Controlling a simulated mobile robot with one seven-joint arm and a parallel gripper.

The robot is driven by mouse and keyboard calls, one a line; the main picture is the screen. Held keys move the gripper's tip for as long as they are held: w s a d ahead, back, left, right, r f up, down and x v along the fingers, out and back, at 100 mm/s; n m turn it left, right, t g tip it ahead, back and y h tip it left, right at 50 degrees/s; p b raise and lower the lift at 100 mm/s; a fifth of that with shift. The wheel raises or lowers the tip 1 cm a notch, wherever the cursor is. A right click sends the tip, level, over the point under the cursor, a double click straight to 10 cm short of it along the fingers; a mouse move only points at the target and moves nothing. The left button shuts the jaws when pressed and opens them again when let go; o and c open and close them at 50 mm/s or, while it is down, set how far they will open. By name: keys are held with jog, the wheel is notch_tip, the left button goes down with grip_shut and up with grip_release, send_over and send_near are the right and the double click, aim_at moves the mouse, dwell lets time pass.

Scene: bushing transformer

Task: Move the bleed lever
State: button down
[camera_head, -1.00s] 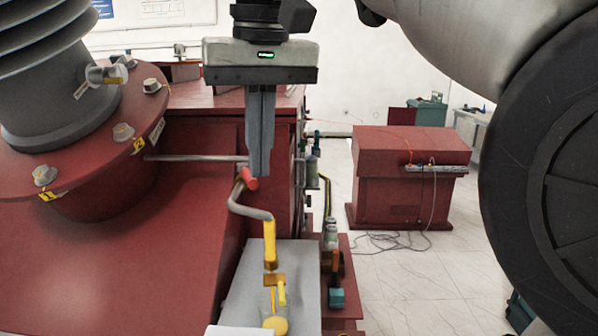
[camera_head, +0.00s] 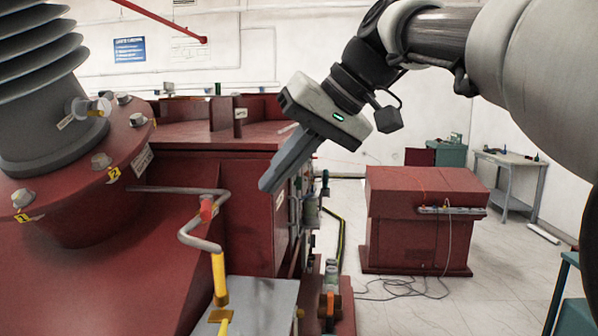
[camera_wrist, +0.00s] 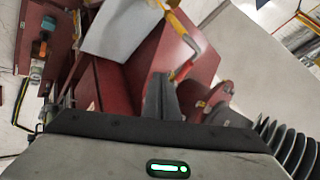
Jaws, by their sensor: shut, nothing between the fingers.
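The bleed lever appears to be the bent grey rod with a red grip (camera_head: 207,208), rising from a yellow upright (camera_head: 219,280) in the head view. My gripper (camera_head: 268,186) is shut and empty. Its fingers point down and to the left, and their tips are to the right of and above the red grip in the picture, apart from it. In the wrist view my gripper (camera_wrist: 162,85) points toward the lever, whose yellow part (camera_wrist: 185,30) shows beyond the fingers. The lever's red end there is small and partly blurred.
The red transformer tank (camera_head: 110,270) with a ribbed grey bushing (camera_head: 40,80) fills the left. A grey plate (camera_head: 262,300) lies below.

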aim_at(210, 209)
jog(key=a+f, duration=0.4)
jog(key=a, duration=0.3)
jog(key=shift+a, duration=0.2)
jog(key=shift+s+a+p, duration=0.2)
jog(key=shift+s+a, duration=0.05)
jog(key=shift+a, duration=0.2)
jog(key=shift+s+a+p, duration=0.15)
jog(key=shift+s+a, duration=0.05)
jog(key=shift+a, duration=0.25)
jog(key=shift+d, duration=0.1)
